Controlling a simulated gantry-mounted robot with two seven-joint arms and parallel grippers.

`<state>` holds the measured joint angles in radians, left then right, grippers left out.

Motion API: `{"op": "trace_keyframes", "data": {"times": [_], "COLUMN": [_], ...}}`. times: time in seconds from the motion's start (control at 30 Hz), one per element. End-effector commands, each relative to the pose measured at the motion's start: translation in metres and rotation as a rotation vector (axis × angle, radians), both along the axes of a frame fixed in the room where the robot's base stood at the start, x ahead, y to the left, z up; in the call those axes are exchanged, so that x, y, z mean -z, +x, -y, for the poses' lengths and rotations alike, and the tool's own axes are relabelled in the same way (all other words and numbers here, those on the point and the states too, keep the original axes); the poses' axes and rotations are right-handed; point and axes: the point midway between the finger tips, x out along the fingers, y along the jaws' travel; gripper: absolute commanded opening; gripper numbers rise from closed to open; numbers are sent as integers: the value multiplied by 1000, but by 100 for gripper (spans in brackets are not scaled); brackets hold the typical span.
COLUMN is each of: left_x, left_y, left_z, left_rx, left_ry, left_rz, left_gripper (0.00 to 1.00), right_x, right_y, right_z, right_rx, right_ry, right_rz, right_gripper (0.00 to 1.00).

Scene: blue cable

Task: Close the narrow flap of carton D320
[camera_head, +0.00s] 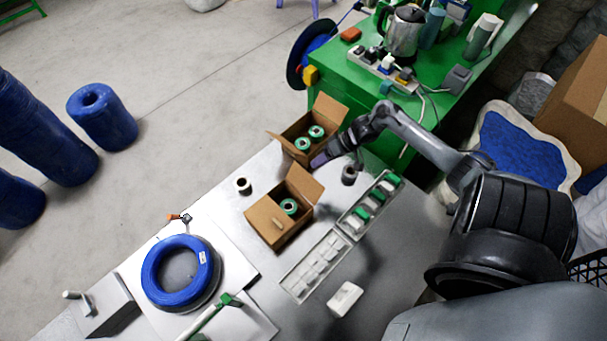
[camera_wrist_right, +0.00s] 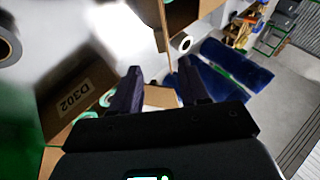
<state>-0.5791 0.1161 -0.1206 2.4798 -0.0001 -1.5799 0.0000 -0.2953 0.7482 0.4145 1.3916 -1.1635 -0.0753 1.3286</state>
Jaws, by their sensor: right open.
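A carton (camera_head: 298,148) with flaps raised stands at the back of the table, with two green spools (camera_head: 316,131) inside. My right gripper (camera_head: 318,161) is at its near side, fingers apart and empty. In the right wrist view, a brown carton face (camera_wrist_right: 76,98) reads D302, not D320, with green spools beside it. A cardboard flap (camera_wrist_right: 160,97) shows beyond and between the fingertips; I cannot tell whether they touch it. A second open carton (camera_head: 264,222), holding a green spool (camera_head: 289,206), stands nearer the front; its label is not readable. My left gripper is not in view.
Dark spools (camera_head: 243,186) (camera_head: 349,175) stand near the cartons. Divided trays (camera_head: 316,265) lie to the right of the front carton. A blue cable coil (camera_head: 160,292) lies at the front left. A green bench (camera_head: 345,92) borders the back.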

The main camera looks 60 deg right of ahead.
Motion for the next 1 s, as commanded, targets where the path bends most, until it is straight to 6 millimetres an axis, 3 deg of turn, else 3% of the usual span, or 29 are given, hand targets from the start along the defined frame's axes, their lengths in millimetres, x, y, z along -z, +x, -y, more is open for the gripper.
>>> {"op": "trace_keyframes", "data": {"times": [0.5,1.0], "left_x": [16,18], "left_y": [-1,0], "left_z": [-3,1], "left_rx": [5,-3], "left_ry": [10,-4], "left_rz": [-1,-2], "left_gripper": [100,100], "right_x": [60,73], "right_y": [41,49], "right_z": [-32,-39], "right_rx": [-1,-2], "right_ry": [-1,-4], "right_rz": [2,1], "right_gripper": [45,45]}}
